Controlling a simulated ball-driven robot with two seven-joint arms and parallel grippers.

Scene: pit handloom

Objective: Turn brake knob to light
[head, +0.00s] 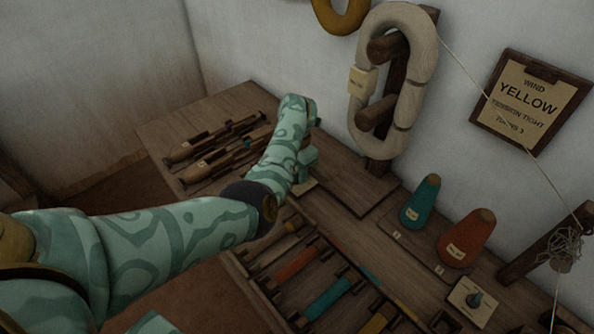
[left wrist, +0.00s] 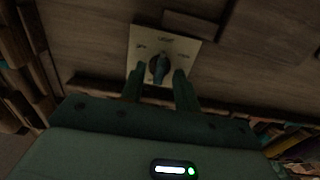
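The brake knob (left wrist: 158,68) is a dark teal knob on a pale square plate (left wrist: 186,46) in the left wrist view. Small labels stand around it; the top one seems to read LIGHT. I cannot tell clearly which label the knob points at. My left gripper (left wrist: 161,78) has one finger on each side of the knob, with narrow gaps showing, so it looks open around it.
Wooden shuttles (head: 215,140) lie left of my left gripper. A rack of coloured bobbins (head: 327,297) is nearer. A pale yarn skein (head: 412,30) hangs on pegs behind.

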